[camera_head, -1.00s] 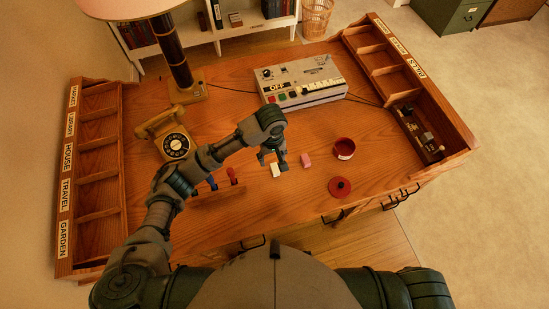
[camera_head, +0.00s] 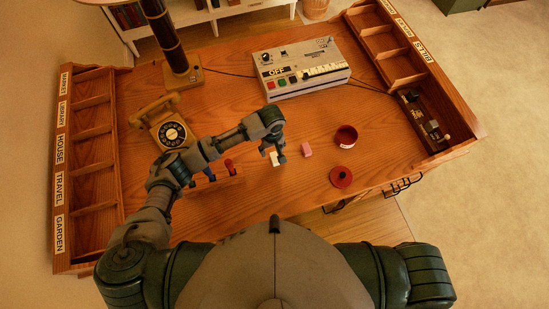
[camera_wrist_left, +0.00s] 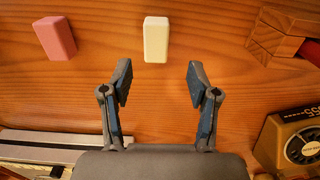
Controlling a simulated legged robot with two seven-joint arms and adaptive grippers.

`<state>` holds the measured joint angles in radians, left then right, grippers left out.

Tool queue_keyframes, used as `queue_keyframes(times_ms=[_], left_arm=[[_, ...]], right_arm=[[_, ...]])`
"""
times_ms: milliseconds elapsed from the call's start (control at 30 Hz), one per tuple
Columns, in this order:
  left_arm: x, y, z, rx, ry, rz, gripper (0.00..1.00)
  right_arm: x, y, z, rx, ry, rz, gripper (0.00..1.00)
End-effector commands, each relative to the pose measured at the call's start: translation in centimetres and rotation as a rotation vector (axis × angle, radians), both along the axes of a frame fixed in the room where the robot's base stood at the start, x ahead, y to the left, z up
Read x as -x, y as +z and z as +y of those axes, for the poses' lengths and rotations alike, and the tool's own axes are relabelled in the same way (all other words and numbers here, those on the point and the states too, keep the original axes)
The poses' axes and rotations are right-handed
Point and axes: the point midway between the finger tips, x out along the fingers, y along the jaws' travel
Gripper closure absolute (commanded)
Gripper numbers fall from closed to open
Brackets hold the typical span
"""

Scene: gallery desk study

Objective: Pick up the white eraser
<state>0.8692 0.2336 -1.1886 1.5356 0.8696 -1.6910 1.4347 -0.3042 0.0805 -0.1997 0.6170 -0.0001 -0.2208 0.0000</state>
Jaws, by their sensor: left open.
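The white eraser (camera_head: 275,159) lies on the wooden desk, partly hidden by my left gripper in the head view. In the left wrist view the white eraser (camera_wrist_left: 156,40) is whole, just beyond the fingertips and roughly centred between them. My left gripper (camera_head: 275,152) is over the desk at the eraser. Its two fingers (camera_wrist_left: 158,82) are spread apart with nothing between them. My right gripper does not show in either view.
A pink eraser (camera_head: 306,150) lies close to the right of the white one. A red pot (camera_head: 345,138) and its red lid (camera_head: 341,177) are farther right. A wooden stand with a red item (camera_head: 230,167), a telephone (camera_head: 172,131) and a grey machine (camera_head: 301,74) are also near.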

Motion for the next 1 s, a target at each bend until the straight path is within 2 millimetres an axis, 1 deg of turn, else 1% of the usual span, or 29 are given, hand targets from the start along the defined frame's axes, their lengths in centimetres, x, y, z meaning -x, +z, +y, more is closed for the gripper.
queue_keyframes(times_ms=[167,333,433,533,733,767,800,867,900,967,1000], left_arm=[[0.1,-1.3,-0.1,-0.001,0.0,-0.001,0.4],[0.2,-3.9,-0.7,-0.001,0.0,-0.001,0.4],[0.2,-5.3,-0.6,0.0,0.0,-0.001,0.4],[0.2,-5.8,-0.6,0.0,0.0,-0.001,0.4],[0.2,-5.8,-0.6,0.0,0.0,-0.002,0.4],[0.2,-5.8,-0.6,0.0,0.0,-0.002,0.45],[0.2,-5.8,-0.6,0.0,0.0,-0.002,0.55],[0.2,-5.8,-0.6,0.001,0.0,-0.001,0.7],[0.2,-5.8,-0.6,0.001,0.0,-0.001,0.8],[0.2,-5.8,-0.6,0.001,0.0,-0.001,0.95],[0.2,-5.8,-0.6,0.001,0.0,-0.001,1.0]], right_arm=[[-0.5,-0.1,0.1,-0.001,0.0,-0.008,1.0],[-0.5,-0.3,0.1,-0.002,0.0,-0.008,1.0],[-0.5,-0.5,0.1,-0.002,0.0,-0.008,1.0],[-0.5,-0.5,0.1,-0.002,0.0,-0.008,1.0],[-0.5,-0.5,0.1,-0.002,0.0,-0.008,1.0],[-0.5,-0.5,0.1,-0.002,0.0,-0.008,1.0],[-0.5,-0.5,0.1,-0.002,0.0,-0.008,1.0],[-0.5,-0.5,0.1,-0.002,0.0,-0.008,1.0],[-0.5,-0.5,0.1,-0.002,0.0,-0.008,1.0],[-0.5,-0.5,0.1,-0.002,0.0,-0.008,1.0],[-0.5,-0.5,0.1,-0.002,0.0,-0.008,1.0]])
